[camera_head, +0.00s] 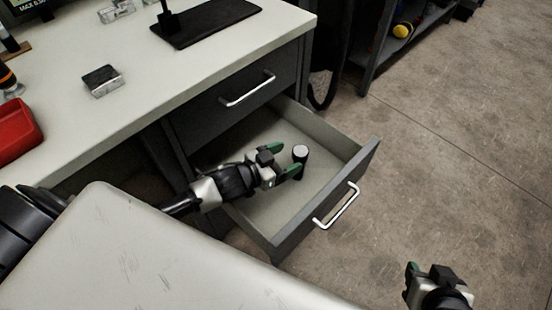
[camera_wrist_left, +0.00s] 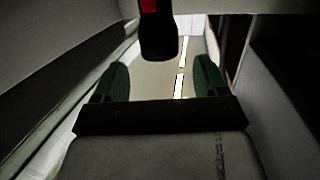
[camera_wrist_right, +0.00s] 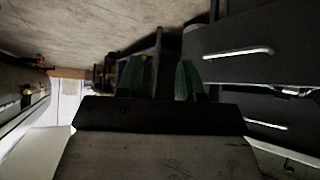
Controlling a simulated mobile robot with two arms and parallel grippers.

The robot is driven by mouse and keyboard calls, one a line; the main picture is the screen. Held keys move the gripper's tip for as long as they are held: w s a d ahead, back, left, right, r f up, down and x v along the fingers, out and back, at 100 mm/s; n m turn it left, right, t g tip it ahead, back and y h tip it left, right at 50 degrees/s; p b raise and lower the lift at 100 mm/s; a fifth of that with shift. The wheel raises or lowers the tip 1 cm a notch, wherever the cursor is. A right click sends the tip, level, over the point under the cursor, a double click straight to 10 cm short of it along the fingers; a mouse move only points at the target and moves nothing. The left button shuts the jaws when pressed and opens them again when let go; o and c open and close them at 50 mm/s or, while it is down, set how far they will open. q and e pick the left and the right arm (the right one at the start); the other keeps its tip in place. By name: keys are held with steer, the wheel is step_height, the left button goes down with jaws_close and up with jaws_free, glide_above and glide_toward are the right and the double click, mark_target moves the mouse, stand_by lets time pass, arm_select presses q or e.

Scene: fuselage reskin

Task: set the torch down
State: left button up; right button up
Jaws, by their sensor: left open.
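The torch (camera_head: 300,153), a dark cylinder with a pale round top, stands upright in the open drawer (camera_head: 365,158). My left gripper (camera_head: 284,164) reaches into the drawer from the left, its green fingertips close beside the torch. In the left wrist view the torch (camera_wrist_left: 158,40) shows black and red, ahead of the spread fingers of my left gripper (camera_wrist_left: 161,72); the fingers are not closed on it. My right gripper (camera_head: 412,272) is away from the drawer, over the floor at the lower right. In its wrist view my right gripper (camera_wrist_right: 165,78) has a narrow empty gap.
A shut drawer (camera_head: 215,117) sits above the open one. The workbench (camera_head: 140,60) holds a black stand base (camera_head: 205,22), a small metal block (camera_head: 102,80) and a red bin (camera_head: 18,132). A shelf (camera_head: 385,55) stands behind; floor at right is clear.

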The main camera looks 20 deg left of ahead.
arm_select(q)
steer(key=shift+p+v, duration=0.3)
steer(key=shift+v, duration=1.4)
arm_select(e)
steer(key=shift+s+d+f+g+h, duration=0.1)
steer(key=shift+s+d+f+g, duration=0.1)
steer(key=shift+s+g, duration=0.25)
steer(key=shift+s+d+f+g+h, duration=0.1)
steer(key=shift+s+d+f+g, duration=0.1)
steer(key=shift+s+g, duration=0.25)
steer(key=shift+s+d+f+g+h, duration=0.1)
steer(key=shift+s+d+f+g, duration=0.15)
steer(key=shift+s, duration=0.35)
steer(key=shift+a, duration=0.1)
